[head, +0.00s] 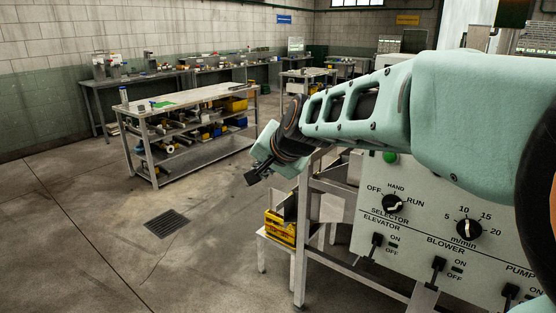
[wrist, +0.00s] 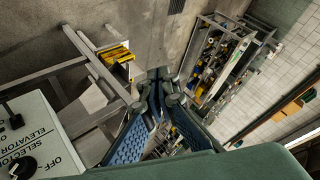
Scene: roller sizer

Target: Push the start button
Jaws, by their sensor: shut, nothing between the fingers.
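A grey control panel (head: 400,235) stands at the right of the head view. A green button (head: 390,157) sits near its top edge, just under my arm; its label does not show. The arm hides the upper part of the panel. My gripper (head: 251,178) is left of the panel, over open floor, apart from the panel and pointing away from it. In the wrist view my gripper's fingers (wrist: 160,73) are shut and hold nothing. A corner of the panel (wrist: 40,120) shows at the left there; the green button is not seen in that view.
The panel has a selector knob (head: 393,205), a speed dial (head: 467,229) and several toggle switches, including the elevator switch (head: 376,243). A metal frame with a yellow bin (head: 280,228) stands left of it. A workbench (head: 190,97) is farther back. Floor between is clear.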

